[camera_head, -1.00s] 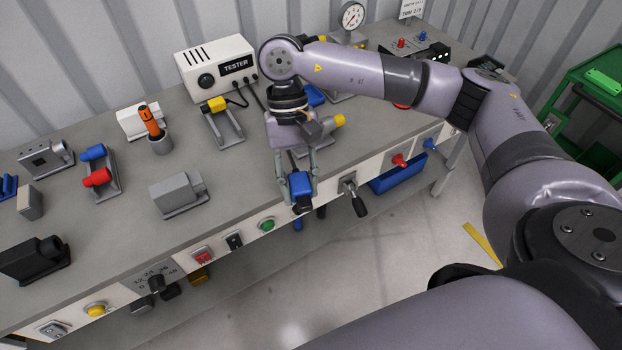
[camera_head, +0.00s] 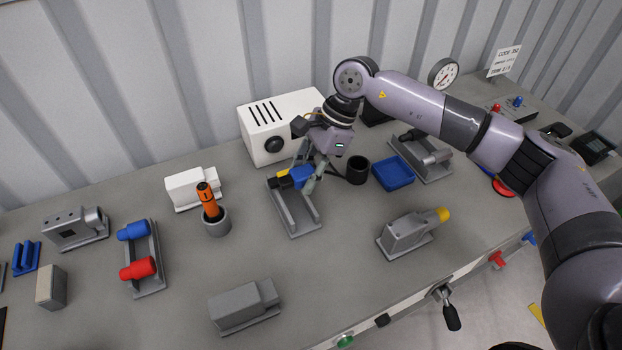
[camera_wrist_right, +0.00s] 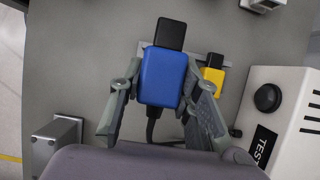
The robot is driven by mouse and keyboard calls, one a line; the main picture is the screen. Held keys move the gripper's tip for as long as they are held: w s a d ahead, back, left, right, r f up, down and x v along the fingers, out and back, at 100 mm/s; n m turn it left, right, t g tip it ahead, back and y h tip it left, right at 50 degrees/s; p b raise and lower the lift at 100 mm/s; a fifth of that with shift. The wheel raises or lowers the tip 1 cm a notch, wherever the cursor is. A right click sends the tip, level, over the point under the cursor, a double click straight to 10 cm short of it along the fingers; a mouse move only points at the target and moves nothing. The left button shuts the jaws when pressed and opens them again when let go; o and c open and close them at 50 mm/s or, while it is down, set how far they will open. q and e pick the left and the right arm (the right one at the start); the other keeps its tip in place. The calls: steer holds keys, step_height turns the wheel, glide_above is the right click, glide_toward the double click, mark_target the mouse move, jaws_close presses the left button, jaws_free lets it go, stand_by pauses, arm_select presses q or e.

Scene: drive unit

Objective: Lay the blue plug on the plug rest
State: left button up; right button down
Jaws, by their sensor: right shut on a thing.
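The blue plug (camera_head: 299,177), a blue block with a black end, is held between the fingers of my right gripper (camera_head: 308,172). In the right wrist view the fingers grip the sides of the blue plug (camera_wrist_right: 162,78), and its cable hangs behind. The plug is at the far end of the plug rest (camera_head: 297,215), a grey open channel on the bench. I cannot tell whether it touches the rest. My left gripper is not in view.
The white tester (camera_head: 285,125) stands close behind the rest. A black cup (camera_head: 358,170) and a blue tray (camera_head: 393,173) are to the right, a grey cup with an orange screwdriver (camera_head: 214,222) to the left.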

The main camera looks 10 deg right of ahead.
steer(key=shift+s+f, duration=0.2)
steer(key=shift+f, duration=0.15)
steer(key=shift+f+b, duration=0.3)
steer(key=shift+f, duration=0.05)
steer(key=b, duration=0.2)
glide_above(307, 218)
step_height(307, 218, down, 6)
steer(key=shift+r, duration=0.1)
steer(key=shift+f+b, duration=0.3)
steer(key=shift+f, duration=0.55)
arm_select(q)
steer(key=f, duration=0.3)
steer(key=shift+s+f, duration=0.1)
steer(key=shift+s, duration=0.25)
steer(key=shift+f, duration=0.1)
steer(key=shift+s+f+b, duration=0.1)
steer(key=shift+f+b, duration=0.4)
steer(key=shift+b, duration=0.1)
arm_select(e)
steer(key=shift+f, duration=0.3)
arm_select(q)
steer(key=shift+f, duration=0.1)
arm_select(e)
steer(key=shift+f, duration=0.15)
